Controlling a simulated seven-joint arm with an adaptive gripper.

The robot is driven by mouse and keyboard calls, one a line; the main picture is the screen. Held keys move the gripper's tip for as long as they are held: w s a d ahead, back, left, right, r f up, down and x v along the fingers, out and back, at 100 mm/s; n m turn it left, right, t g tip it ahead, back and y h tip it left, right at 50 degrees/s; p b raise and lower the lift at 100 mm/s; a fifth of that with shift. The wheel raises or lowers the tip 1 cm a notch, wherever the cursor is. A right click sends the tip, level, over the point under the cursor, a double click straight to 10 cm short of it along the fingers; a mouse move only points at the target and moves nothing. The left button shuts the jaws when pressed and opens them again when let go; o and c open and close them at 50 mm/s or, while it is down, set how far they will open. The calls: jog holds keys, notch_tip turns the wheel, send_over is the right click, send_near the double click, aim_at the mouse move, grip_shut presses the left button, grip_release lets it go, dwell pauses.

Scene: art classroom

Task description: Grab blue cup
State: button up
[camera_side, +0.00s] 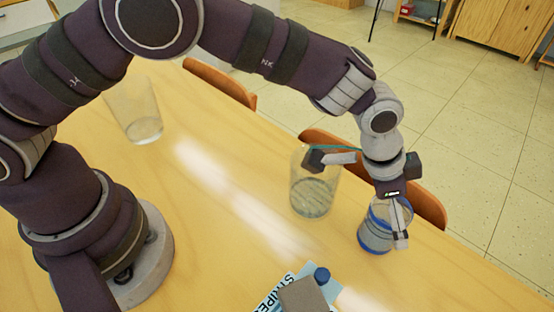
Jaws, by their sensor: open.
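The blue cup (372,237) is a see-through cup with blue bands near its top and base. It stands upright on the wooden table toward the right edge. My gripper (394,228) points down over the cup's right side. One finger reaches down in front of the cup's right part, and the other finger is hard to make out. The gripper is open. I cannot tell whether a finger touches the cup. The gripper hides part of the cup's upper right.
A clear glass (312,196) stands close left of the blue cup. Another clear glass (134,112) stands farther left. Near the front lie a printed light-blue booklet (287,283), a grey-brown block (304,295) and a small blue round object (322,275). Chairs line the far edge.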

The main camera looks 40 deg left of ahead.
jog(key=shift+c, duration=0.4)
jog(key=c, duration=1.1)
jog(key=shift+o, duration=0.2)
jog(key=shift+r, duration=0.15)
